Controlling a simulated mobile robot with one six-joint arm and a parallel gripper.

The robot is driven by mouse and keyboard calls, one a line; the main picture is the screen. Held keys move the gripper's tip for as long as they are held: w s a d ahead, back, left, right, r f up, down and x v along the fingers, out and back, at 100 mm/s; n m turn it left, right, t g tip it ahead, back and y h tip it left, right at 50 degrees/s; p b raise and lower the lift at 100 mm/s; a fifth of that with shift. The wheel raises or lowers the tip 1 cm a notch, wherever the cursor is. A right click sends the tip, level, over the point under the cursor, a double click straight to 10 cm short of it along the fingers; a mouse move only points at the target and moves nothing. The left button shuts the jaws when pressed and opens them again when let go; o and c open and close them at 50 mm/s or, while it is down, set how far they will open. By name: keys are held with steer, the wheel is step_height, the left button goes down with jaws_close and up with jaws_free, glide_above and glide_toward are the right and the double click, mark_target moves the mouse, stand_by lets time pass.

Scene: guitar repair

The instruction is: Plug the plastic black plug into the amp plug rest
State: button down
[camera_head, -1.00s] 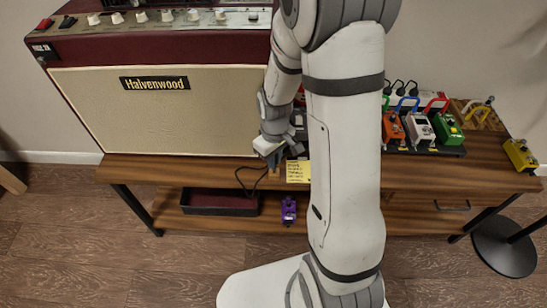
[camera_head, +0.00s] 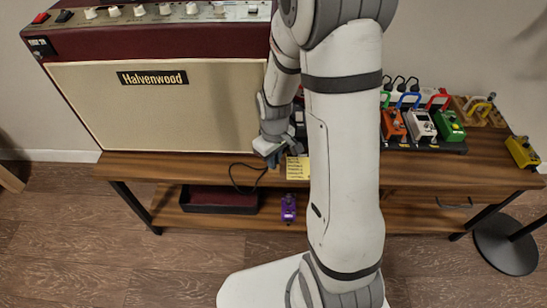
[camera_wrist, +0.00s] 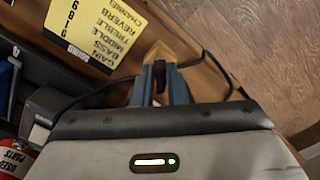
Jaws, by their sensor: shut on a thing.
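My gripper (camera_wrist: 160,85) is shut on a small black piece (camera_wrist: 160,70), which I take for the black plug. Only its end shows between the blue-grey fingertips. A tan wooden piece (camera_wrist: 163,52) shows just beyond the fingertips; I cannot tell if it is the plug rest or if the plug touches it. In the head view my gripper (camera_head: 284,157) is low over the front of the bench, right of the cream-fronted amp (camera_head: 170,110). The plug is not clear there.
A yellow note (camera_head: 298,171) lies on the bench (camera_head: 215,167) beside the gripper and also shows in the wrist view (camera_wrist: 90,35). Several pedals, including a green one (camera_head: 448,125), stand to the right. A dark tray (camera_head: 220,199) and purple pedal (camera_head: 288,208) are on the lower shelf.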

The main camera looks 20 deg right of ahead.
steer(key=c, duration=1)
jaws_free()
steer(key=shift+o, duration=0.2)
steer(key=shift+r, duration=0.1)
steer(key=shift+r+p, duration=3.2)
steer(key=shift+r, duration=0.75)
steer(key=shift+r, duration=0.15)
steer(key=s+r+m+t+p, duration=0.1)
steer(key=s+r+p, duration=0.3)
steer(key=r, duration=0.6)
steer(key=s+r+m+p, duration=0.2)
steer(key=s+r+p, duration=0.3)
steer(key=r, duration=0.6)
steer(key=s+r+m+t+p, duration=0.1)
steer(key=s+r+p, duration=0.3)
steer(key=r, duration=0.7)
steer(key=shift+s+m+t+p, duration=0.3)
steer(key=shift+s+m+p, duration=0.15)
steer(key=shift+m, duration=0.25)
